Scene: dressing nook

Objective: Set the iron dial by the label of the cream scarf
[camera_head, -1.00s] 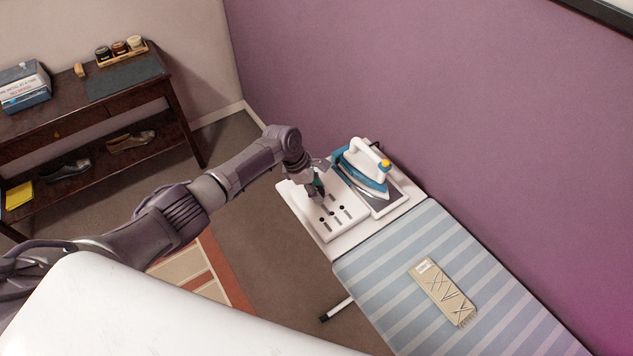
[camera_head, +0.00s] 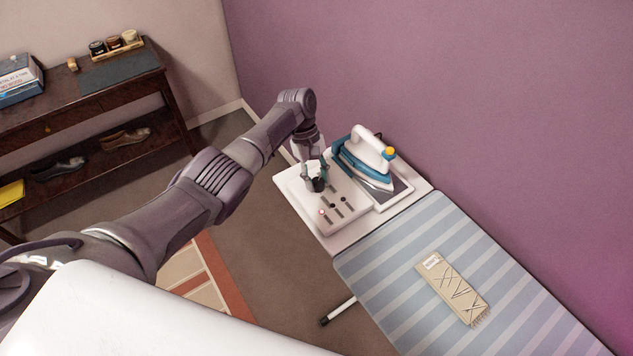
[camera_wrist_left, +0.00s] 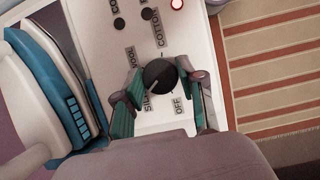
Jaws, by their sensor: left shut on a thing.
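The cream scarf (camera_head: 462,296) lies flat on the striped board, a small white label (camera_head: 432,262) at its upper end; the label's print is too small to read. The white control panel (camera_head: 350,216) sits beside the iron (camera_head: 365,157). My left gripper (camera_head: 317,184) is over the panel. In the left wrist view its fingers (camera_wrist_left: 160,92) are shut on the black dial (camera_wrist_left: 159,75), one on each side. The dial's pale mark points to the lower left, towards the SILK word. WOOL, COTTON and OFF words also stand around the dial. My right gripper is out of view.
The iron rests on its plate (camera_head: 401,197) close to the panel, against the purple wall. The ironing board (camera_head: 400,270) is clear around the scarf. A lit red lamp (camera_wrist_left: 176,4) shows on the panel. A dark shelf table (camera_head: 130,90) stands at the left.

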